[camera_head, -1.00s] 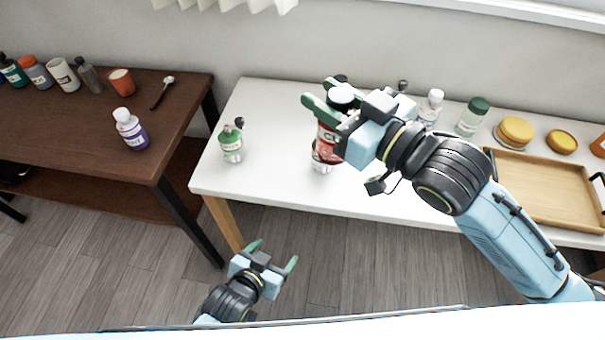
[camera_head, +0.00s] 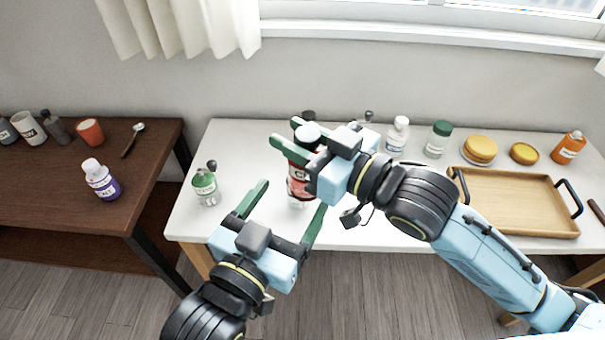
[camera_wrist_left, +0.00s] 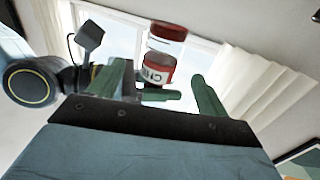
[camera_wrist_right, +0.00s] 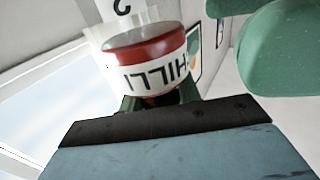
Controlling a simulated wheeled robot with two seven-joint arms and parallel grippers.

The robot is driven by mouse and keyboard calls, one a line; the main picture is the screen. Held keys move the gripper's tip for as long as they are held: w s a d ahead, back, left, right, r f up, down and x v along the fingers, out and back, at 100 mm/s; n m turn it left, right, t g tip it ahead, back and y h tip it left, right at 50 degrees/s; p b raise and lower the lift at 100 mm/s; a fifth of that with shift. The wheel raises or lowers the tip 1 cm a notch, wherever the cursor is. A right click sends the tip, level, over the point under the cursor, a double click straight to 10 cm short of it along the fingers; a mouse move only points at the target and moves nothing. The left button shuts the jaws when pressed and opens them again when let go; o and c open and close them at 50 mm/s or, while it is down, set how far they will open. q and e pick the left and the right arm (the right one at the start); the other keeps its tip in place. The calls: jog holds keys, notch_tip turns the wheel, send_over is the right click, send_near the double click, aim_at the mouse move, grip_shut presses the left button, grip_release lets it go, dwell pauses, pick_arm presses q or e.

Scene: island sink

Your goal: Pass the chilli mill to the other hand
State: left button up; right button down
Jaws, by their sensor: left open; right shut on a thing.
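The chilli mill (camera_head: 299,187) has a red and white label and a clear lower part. My right gripper (camera_head: 285,146) is shut on its upper part and holds it above the white table. The mill's label also fills the middle of the right wrist view (camera_wrist_right: 155,62). My left gripper (camera_head: 290,208) is open and empty, its green fingers pointing up toward the mill from below. In the left wrist view the mill (camera_wrist_left: 158,62) shows beyond the open fingers, apart from the left palm. Part of the mill is hidden by the right gripper.
The dark table (camera_head: 60,205) at left holds a salt bottle (camera_head: 101,180), a spoon and cups.

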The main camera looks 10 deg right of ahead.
pick_arm(q)
jog(key=x, duration=0.9)
jog(key=shift+w+d, duration=0.15)
jog(key=shift+w, duration=0.1)
jog(key=shift+s, duration=0.1)
jog(key=c, duration=1.1)
jog(key=shift+c, duration=0.2)
pick_arm(e)
jog(key=c, duration=0.9)
grip_release()
jog(key=shift+r, duration=0.1)
